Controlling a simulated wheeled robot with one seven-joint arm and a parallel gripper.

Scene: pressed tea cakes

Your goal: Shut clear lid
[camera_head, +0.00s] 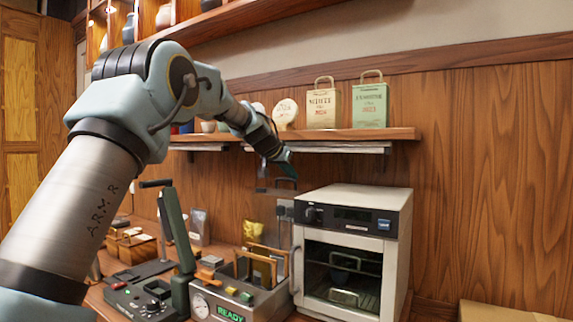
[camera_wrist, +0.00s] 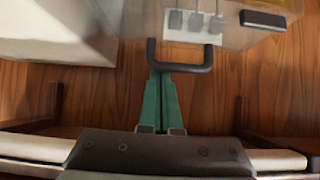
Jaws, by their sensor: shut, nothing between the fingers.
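The clear lid (camera_head: 268,205) stands raised behind the metal machine with the READY display (camera_head: 232,314); its see-through panel is hard to make out. In the wrist view the clear panel (camera_wrist: 228,38) fills the upper middle, with a dark U-shaped handle (camera_wrist: 181,68) on it. My gripper (camera_head: 290,172) is shut and empty, at the lid's upper edge in the head view. In the wrist view the green fingers of my gripper (camera_wrist: 156,80) are pressed together, their tips at the handle's left end. I cannot tell whether they touch it.
A white oven (camera_head: 405,240) stands close on the right of the machine. A black device with an upright green arm (camera_head: 178,235) is on the left. A wall shelf (camera_head: 350,134) with paper bags (camera_head: 322,108) runs behind my gripper.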

